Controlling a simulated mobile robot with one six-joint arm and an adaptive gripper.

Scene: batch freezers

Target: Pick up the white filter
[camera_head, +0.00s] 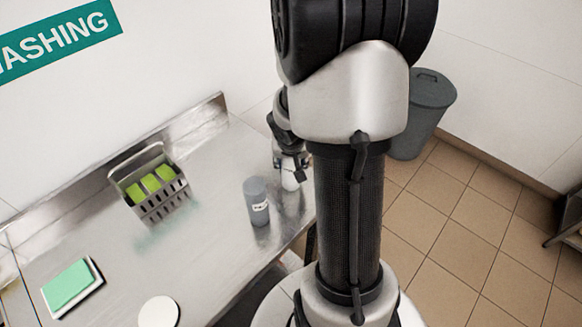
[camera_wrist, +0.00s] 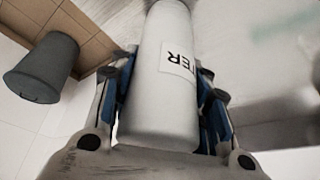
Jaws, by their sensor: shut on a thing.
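The white filter (camera_wrist: 165,95) is a smooth pale cylinder with a label whose visible letters read "TER". It fills the space between the fingers of my gripper (camera_wrist: 166,85) in the wrist view, with blue pads against both sides. In the head view my gripper (camera_head: 290,165) is at the right part of the steel counter, beyond my arm, and a small part of the white filter (camera_head: 289,181) shows below it. I cannot tell whether the filter's base touches the counter.
A grey labelled cylinder (camera_head: 256,203) stands on the counter (camera_head: 200,240) just left of my gripper. A metal basket (camera_head: 180,200) with green sponges, a green pad (camera_head: 68,283) and a white disc (camera_head: 158,312) are farther left. A grey bin (camera_head: 425,110) stands on the floor.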

